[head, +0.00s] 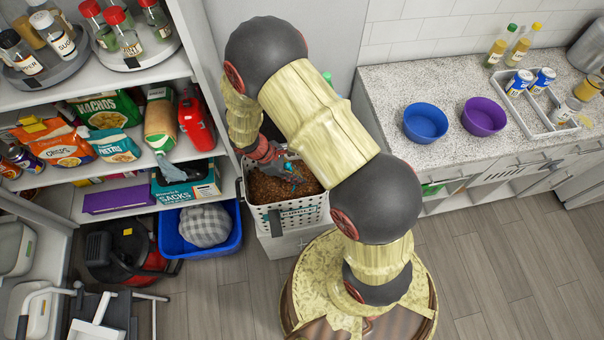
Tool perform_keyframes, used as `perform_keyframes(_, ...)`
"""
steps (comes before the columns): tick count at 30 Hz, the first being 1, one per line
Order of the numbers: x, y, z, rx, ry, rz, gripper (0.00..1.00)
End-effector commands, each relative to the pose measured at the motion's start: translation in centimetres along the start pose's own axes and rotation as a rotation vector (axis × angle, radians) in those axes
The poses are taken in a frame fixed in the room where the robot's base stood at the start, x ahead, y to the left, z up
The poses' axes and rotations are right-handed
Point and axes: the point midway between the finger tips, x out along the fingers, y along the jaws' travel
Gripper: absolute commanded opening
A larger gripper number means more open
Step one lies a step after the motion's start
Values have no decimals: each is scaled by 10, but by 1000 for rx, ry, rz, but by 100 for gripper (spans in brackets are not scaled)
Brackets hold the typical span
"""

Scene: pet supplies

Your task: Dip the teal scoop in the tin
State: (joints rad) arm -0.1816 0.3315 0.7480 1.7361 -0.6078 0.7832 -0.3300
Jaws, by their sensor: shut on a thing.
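The tin is a white, perforated bin (287,214) with dark lettering on its front, filled with brown kibble (270,188). It stands between the shelf unit and my base. My gripper (277,162) is at the bin's far rim, pointing down and partly hidden by my arm. It is shut on the teal scoop (289,177), of which only a small blue-teal part shows over the kibble. I cannot tell whether the scoop touches the kibble or how deep it is.
Shelves (150,75) with food packages stand to the left. A blue tub (207,244) holding a grey cloth is left of the bin. A counter (440,75) at right carries a blue bowl (426,122), a purple bowl (484,116) and a divided tray (545,124). Floor at lower right is clear.

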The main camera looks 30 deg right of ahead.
Motion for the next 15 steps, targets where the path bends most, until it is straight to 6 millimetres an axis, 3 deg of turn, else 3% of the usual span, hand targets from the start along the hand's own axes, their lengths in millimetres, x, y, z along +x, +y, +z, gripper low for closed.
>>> perform_keyframes(15,-16,-6,-28,-6,49,-8,0)
